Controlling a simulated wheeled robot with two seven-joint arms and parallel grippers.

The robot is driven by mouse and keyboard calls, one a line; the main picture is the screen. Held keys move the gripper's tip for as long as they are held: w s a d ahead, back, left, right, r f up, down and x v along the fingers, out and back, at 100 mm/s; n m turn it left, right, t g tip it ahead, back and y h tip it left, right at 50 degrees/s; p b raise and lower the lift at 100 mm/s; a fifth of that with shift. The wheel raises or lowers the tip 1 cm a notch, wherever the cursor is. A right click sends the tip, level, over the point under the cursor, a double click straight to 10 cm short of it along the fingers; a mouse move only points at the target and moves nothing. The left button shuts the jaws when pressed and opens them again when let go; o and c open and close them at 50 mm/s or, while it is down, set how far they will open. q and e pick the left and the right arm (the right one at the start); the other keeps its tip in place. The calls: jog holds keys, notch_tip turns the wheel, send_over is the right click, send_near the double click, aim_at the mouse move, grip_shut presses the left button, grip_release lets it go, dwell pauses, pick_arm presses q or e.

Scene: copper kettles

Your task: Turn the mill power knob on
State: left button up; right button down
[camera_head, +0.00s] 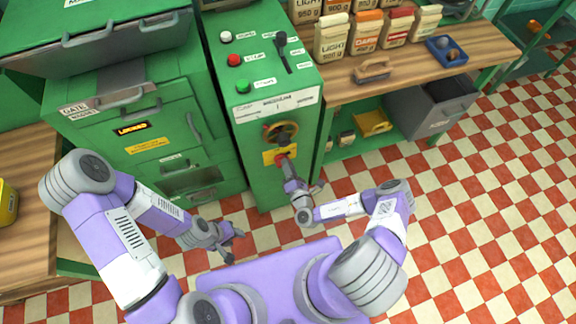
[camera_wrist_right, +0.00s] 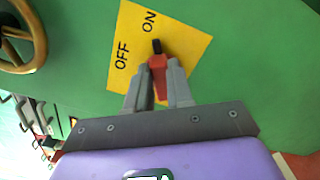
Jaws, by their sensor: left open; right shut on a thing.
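The mill power knob (camera_wrist_right: 158,63) is red with a black tip, on a yellow plate (camera_wrist_right: 185,40) marked OFF and ON. In the right wrist view its black tip points up toward the ON label. The yellow plate (camera_head: 269,157) is low on the front of the green control cabinet (camera_head: 254,165) in the head view. My right gripper (camera_wrist_right: 159,68) is shut on the knob, one finger on each side. The fingers partly hide the knob's base. My left gripper (camera_head: 235,247) is open and empty, low in front of the green locked cabinet, apart from it.
A brass handwheel (camera_head: 281,132) sits just above the knob plate. White, red and green buttons and a black lever (camera_head: 283,52) are on the cabinet top. A wooden bench (camera_head: 405,70) with bags is at right. The checkered floor at right is clear.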

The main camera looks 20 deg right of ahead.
jog(key=shift+f, duration=0.1)
dwell(0.5)
jog(key=c, duration=1)
grip_release()
jog(key=shift+s, duration=0.1)
jog(key=s+p, duration=0.1)
jog(key=s, duration=0.6)
jog(key=shift+s+p, duration=0.2)
jog(key=shift+p, duration=0.2)
